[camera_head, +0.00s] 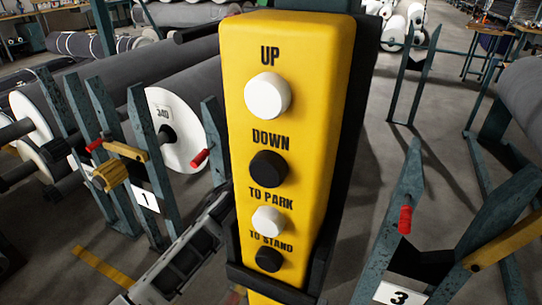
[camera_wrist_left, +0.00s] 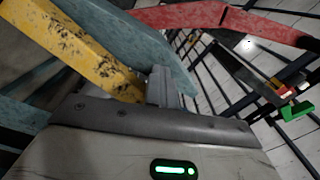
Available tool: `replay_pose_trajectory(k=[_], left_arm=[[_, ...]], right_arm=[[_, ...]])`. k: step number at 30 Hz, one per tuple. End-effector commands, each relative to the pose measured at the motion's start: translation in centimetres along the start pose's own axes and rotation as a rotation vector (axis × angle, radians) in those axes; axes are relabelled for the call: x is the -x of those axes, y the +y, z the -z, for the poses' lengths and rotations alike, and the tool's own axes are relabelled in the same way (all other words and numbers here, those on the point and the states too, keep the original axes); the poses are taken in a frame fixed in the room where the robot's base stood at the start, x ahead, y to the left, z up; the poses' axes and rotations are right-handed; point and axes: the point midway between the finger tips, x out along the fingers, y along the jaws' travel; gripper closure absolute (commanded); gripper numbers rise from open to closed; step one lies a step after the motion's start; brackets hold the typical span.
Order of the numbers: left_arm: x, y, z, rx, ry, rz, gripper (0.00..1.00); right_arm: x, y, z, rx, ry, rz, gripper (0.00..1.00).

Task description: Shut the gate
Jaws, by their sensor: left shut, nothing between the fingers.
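In the left wrist view, my left gripper (camera_wrist_left: 163,86) is shut and empty. Its fingertips are close to the lower end of a chipped yellow bar (camera_wrist_left: 72,42), possibly the gate; I cannot tell whether they touch. A teal beam (camera_wrist_left: 135,40) runs behind the fingers. In the head view, a yellow bar (camera_head: 505,243) slants up to the right at the teal stand with sign 3 (camera_head: 398,294). A short yellow bar (camera_head: 126,152) sits across the posts by sign 1 (camera_head: 145,199). I cannot tell which bar the wrist view shows. My right gripper is not seen.
A yellow button box (camera_head: 312,130) marked UP, DOWN, TO PARK and TO STAND blocks the middle of the head view. Red handles (camera_head: 405,219) sit on the posts. Large grey rolls (camera_head: 190,100) lie at left. Open floor (camera_head: 385,130) shows behind the box at right.

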Motion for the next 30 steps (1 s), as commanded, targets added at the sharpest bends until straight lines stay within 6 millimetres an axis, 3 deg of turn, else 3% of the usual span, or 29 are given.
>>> replay_pose_trajectory(k=[28, 30], left_arm=[[0.00, 0.01, -0.01, 0.000, 0.000, 0.000, 1.00], [0.00, 0.00, -0.01, 0.000, 0.000, 0.000, 1.00]], right_arm=[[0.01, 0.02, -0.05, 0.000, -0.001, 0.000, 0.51], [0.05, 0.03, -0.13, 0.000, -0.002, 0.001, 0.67]])
